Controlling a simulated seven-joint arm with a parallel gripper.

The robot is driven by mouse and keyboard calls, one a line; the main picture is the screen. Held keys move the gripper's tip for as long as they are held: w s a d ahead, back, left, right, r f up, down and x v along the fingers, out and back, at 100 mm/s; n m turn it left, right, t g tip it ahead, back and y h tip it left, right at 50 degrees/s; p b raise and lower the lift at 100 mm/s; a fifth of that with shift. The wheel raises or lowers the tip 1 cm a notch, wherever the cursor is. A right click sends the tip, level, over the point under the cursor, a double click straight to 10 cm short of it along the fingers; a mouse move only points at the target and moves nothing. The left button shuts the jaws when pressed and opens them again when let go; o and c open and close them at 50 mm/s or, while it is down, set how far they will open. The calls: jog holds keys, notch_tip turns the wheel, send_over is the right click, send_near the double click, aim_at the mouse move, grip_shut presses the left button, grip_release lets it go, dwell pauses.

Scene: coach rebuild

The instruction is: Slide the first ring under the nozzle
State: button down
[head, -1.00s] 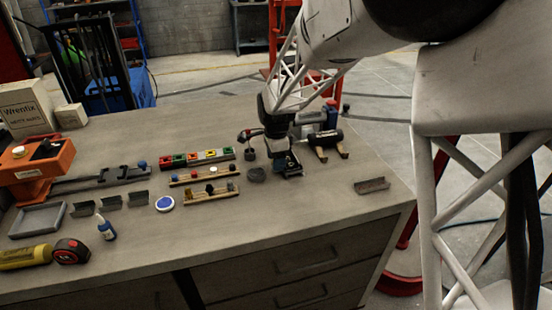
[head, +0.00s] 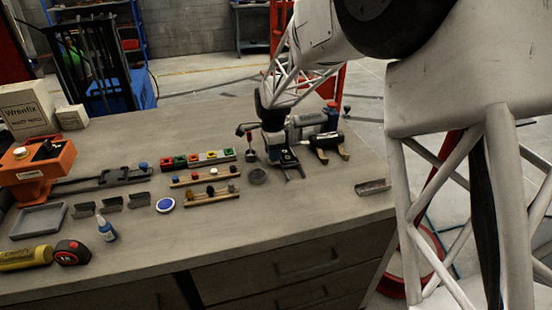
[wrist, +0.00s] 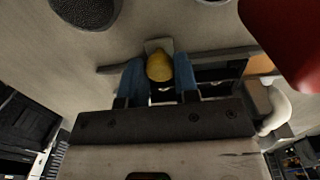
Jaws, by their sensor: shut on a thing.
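My gripper (head: 290,166) is low over the bench at its right part. In the wrist view its blue fingers (wrist: 160,80) are shut on a small rounded yellow thing (wrist: 159,66), with a pale block just beyond it. A dark bar crosses behind the fingers. A dark arm with a red end (head: 240,130) stands just left of my gripper and may carry the nozzle; a large red part (wrist: 285,40) shows close up at the wrist view's top right. A small grey cup (head: 251,156) is below it. I cannot make out the first ring.
A dark round dish (head: 258,176) lies left of my gripper. Coloured blocks (head: 198,159) and wooden peg racks (head: 211,196) lie further left. A black tool with wooden tips (head: 327,145) is close on the right. A small tray (head: 373,188) sits near the right edge.

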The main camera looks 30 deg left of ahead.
jog(key=w+a, duration=0.4)
jog(key=shift+w+a, duration=0.15)
jog(key=c, duration=0.8)
grip_release()
jog(key=shift+c, duration=0.2)
jog(key=shift+r, duration=0.15)
notch_tip(320, 180, up, 8)
jog(key=shift+f, duration=0.2)
